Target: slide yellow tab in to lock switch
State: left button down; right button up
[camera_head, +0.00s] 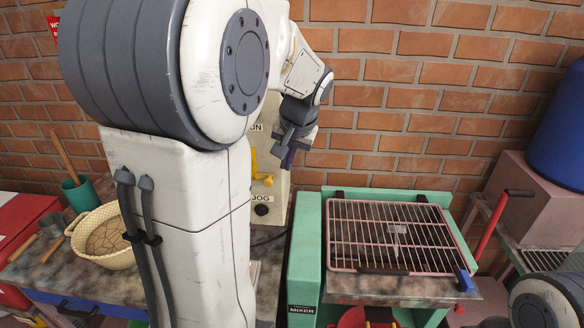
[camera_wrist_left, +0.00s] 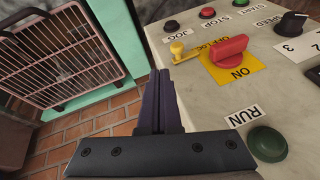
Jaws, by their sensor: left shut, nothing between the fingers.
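The yellow tab (camera_wrist_left: 181,52) sticks out from the edge of a yellow plate (camera_wrist_left: 232,72) on the cream control box (camera_wrist_left: 205,95). In the head view yellow parts (camera_head: 262,178) show on the box front (camera_head: 277,208), partly behind my left arm. My left gripper (camera_wrist_left: 160,78) is shut and empty, its dark fingers just beside the box edge, near the tab and apparently apart from it. It also shows in the head view (camera_head: 288,160). My right gripper is out of view.
The box also carries a green RUN button (camera_wrist_left: 267,144), a black JOG button (camera_wrist_left: 171,26) and a black speed knob (camera_wrist_left: 292,23). A green mixer with a pink wire grille (camera_head: 395,235) stands to the right. A woven basket (camera_head: 102,230) is at left.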

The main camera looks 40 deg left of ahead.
pick_arm(q)
jog(key=a+f+p, duration=0.1)
jog(key=a+f, duration=0.2)
jog(key=f, duration=0.2)
jog(key=shift+s+a, duration=0.2)
jog(key=shift+a, duration=0.05)
